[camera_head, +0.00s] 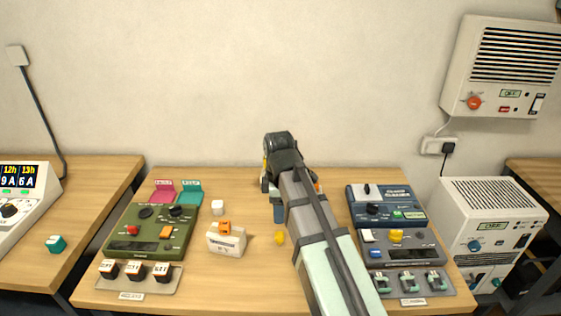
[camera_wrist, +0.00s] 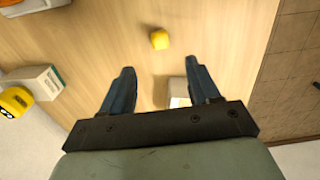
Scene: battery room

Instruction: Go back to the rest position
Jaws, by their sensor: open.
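My gripper (camera_wrist: 160,82) is open and empty, with its two blue fingers apart above the wooden table (camera_head: 205,285). In the head view, my arm reaches from the lower right to the back middle of the table, and it hides most of the gripper (camera_head: 278,213). A small yellow object (camera_head: 280,238) lies on the table left of my arm. In the wrist view a yellow piece (camera_wrist: 159,40) lies beyond the fingertips, apart from them.
A green device (camera_head: 150,232) and a white box with an orange top (camera_head: 226,240) stand left. A dark blue device (camera_head: 386,207) and a grey one (camera_head: 403,247) stand right of my arm. A wall heater (camera_head: 505,65) hangs upper right. The wall above the table is clear.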

